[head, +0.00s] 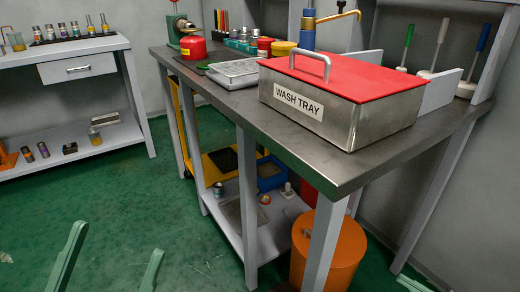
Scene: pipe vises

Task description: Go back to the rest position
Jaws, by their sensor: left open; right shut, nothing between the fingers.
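My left gripper (118,238) shows at the bottom left of the head view, its two pale green fingers spread wide apart. It is empty, in front of the green floor and clear of both benches. My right gripper (414,284) shows only as a small pale green piece at the bottom edge, right of the orange bin. Its fingers are together with nothing seen in them; most of it is cut off by the frame.
A metal workbench (300,150) carries a steel wash tray (375,125) with a red lid. An orange bin (335,250) stands under its near end. A white side bench (60,45) is at the left. The green floor (120,190) between them is mostly clear.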

